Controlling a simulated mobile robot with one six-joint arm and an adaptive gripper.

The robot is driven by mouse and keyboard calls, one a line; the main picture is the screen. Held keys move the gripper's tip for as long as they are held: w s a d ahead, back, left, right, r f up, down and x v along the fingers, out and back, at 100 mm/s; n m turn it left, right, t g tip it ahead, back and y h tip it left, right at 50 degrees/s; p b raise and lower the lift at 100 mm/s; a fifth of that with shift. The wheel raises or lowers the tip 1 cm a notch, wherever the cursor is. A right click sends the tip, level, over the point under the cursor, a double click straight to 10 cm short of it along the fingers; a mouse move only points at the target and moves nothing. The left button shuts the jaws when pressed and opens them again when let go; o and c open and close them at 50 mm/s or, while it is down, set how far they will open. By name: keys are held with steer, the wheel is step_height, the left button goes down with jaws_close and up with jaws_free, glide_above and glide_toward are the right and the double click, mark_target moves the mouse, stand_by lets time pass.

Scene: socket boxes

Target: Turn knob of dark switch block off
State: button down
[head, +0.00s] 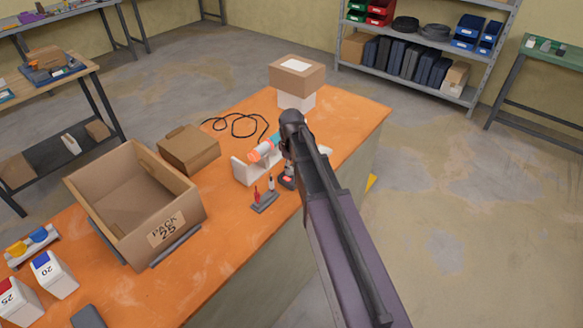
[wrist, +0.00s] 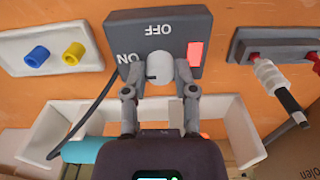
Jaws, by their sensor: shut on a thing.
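The dark switch block (wrist: 190,25) lies at the top middle of the wrist view, with upside-down ON and OFF labels and a lit red lamp (wrist: 195,52). Its light grey knob (wrist: 159,68) sits between the fingertips of my gripper (wrist: 159,85), which is shut on it. The knob's pointer direction is hard to make out. In the head view the block (head: 286,183) shows only partly on the orange table, behind my arm; the knob is hidden there.
A white holder (head: 243,172) with an orange, white and teal cylinder (head: 263,151) stands close by. A grey base with red and dark plugs (head: 264,203) is beside the block. A cardboard bin (head: 170,225) and small boxes occupy the left. A black cable (head: 240,122) lies behind.

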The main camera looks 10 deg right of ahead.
steer(key=shift+m, duration=0.5)
steer(key=m, duration=0.3)
steer(key=shift+m, duration=0.4)
steer(key=m, duration=0.9)
steer(key=shift+s, duration=0.1)
steer(key=m, duration=0.4)
steer(key=shift+c, duration=2)
jaws_free()
